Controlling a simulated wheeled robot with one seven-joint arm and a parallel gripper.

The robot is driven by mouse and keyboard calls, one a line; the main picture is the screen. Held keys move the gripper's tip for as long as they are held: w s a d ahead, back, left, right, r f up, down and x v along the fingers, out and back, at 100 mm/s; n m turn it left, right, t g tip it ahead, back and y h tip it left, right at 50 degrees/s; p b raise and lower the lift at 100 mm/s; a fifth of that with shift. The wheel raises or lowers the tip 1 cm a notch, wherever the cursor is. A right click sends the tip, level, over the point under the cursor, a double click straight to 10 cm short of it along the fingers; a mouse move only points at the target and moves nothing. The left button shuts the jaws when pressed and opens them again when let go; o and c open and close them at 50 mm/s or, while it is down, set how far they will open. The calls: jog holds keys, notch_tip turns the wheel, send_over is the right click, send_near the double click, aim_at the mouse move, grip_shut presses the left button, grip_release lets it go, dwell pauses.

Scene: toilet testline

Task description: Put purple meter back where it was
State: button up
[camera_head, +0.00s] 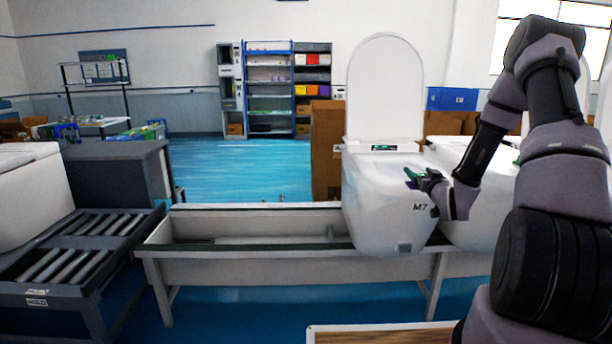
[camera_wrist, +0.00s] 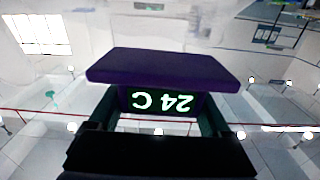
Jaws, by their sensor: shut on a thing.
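The purple meter (camera_wrist: 160,68) is in my gripper, seen close up in the wrist view. Its dark display shows "24 C" upside down. My gripper (camera_wrist: 160,115) is shut on it, with one finger on each side of the display. In the head view my gripper (camera_head: 413,178) is in front of the right part of the white toilet (camera_head: 380,208) marked M7. Only a small dark purple and green bit of the meter shows there. I cannot tell whether the meter touches the toilet.
The toilet's lid (camera_head: 384,88) stands upright, and a small dark panel with a green display (camera_head: 384,148) lies at the seat's back. A long trough-like bench (camera_head: 250,262) runs below. A roller conveyor (camera_head: 70,255) stands left. Another white toilet (camera_head: 475,215) stands close on the right.

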jog(key=s+a+f, duration=0.3)
jog(key=a+f, duration=0.4)
jog(key=a, duration=0.1)
jog(key=s+a+r, duration=0.1)
jog(key=s+r, duration=0.1)
jog(key=s, duration=0.4)
jog(key=shift+r+h, duration=0.25)
jog(key=shift+h, duration=0.05)
jog(key=shift+w+a, duration=0.1)
